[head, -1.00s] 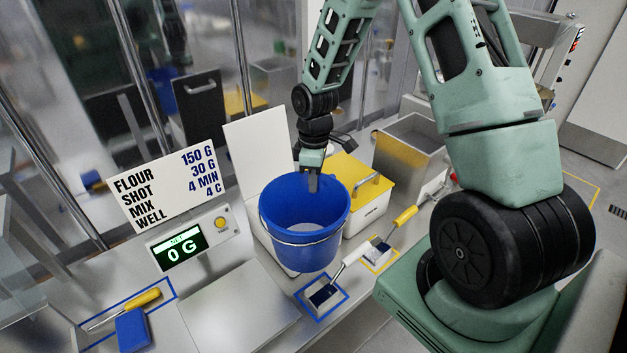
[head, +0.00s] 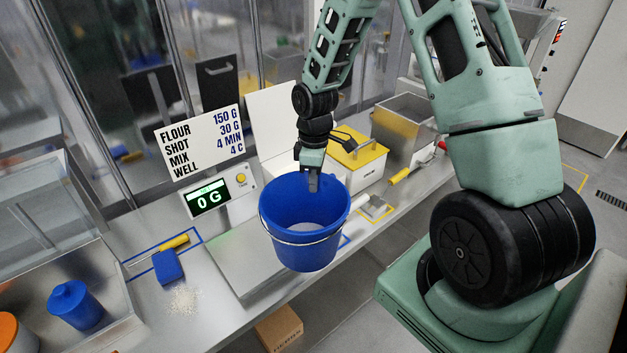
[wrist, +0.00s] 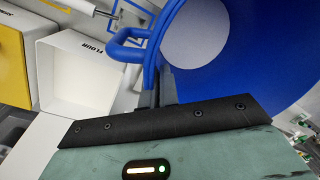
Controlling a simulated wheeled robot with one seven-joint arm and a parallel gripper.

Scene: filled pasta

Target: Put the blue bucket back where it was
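The blue bucket (head: 304,240) hangs upright from my gripper (head: 313,184), in front of the steel counter's edge in the head view. Some pale powder (head: 305,227) shows on its bottom. My gripper is at the bucket's back rim, and its fingers seem closed on the rim or a lug there. In the wrist view the bucket (wrist: 240,60) fills the upper right, and a blue loop (wrist: 128,48) on its side is close to the fingers. The fingertips are mostly hidden.
A scale with a 0 G display (head: 208,197) and steel plate (head: 228,265) is behind left. A yellow-lidded box (head: 356,153) and steel bin (head: 401,128) stand behind right. Spilled powder (head: 184,300), a blue block (head: 168,267) and a blue container (head: 75,305) are left. A cardboard box (head: 279,329) is below.

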